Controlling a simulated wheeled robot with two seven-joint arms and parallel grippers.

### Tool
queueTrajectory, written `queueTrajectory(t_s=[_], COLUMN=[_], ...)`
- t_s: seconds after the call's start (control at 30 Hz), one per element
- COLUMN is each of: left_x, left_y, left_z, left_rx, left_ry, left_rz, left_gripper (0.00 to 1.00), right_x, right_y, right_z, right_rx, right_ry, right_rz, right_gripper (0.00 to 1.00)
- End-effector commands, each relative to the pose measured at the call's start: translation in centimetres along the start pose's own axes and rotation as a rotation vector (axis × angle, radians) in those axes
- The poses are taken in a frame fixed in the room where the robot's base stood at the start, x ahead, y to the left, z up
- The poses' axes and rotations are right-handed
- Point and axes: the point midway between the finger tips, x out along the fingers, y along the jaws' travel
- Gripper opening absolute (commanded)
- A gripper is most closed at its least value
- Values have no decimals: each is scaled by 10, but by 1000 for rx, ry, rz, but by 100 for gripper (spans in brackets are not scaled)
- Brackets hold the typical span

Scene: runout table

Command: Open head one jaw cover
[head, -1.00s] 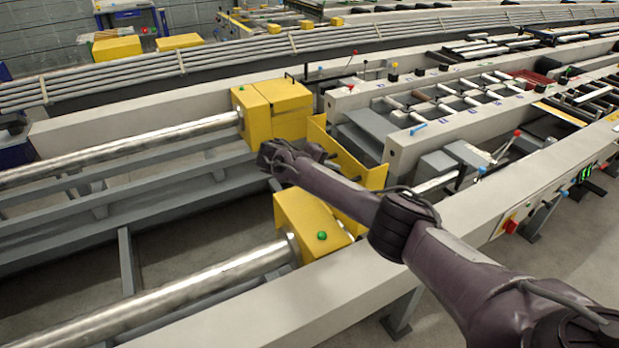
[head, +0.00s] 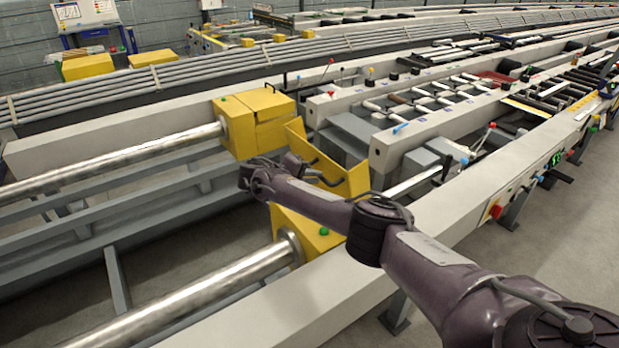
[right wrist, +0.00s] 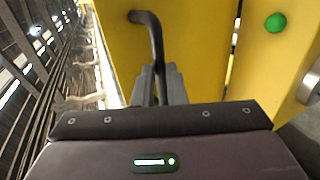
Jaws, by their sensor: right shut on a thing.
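The yellow jaw cover (head: 343,180) stands tilted out between two yellow head blocks, the far one (head: 238,128) and the near one (head: 300,232). A gap shows between it and the far block. In the right wrist view a black bent handle (right wrist: 152,35) is fixed to the yellow cover (right wrist: 115,50). My right gripper (right wrist: 158,85) is shut on this handle. My left gripper is out of view.
Steel bars enter both blocks, the far one (head: 110,163) and the near one (head: 200,300). A long pale beam (head: 430,235) runs under my right arm. A green button (head: 323,231) tops the near block. Grey floor (head: 560,235) is clear at right.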

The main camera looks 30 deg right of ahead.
Motion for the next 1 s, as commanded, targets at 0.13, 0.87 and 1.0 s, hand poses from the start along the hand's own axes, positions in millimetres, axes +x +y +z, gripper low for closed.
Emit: queueTrajectory(t_s=[0.13,0.87,1.0], left_x=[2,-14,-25], left_y=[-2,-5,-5], left_z=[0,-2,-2], left_rx=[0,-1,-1], left_ry=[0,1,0], left_rz=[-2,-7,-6], left_gripper=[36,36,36], right_x=[13,-17,-41], right_y=[-12,-8,-7], right_z=[9,6,6], right_rx=[-17,-18,-18], right_ry=[-20,-11,-13], right_rz=[4,0,0], right_gripper=[19,34,34])
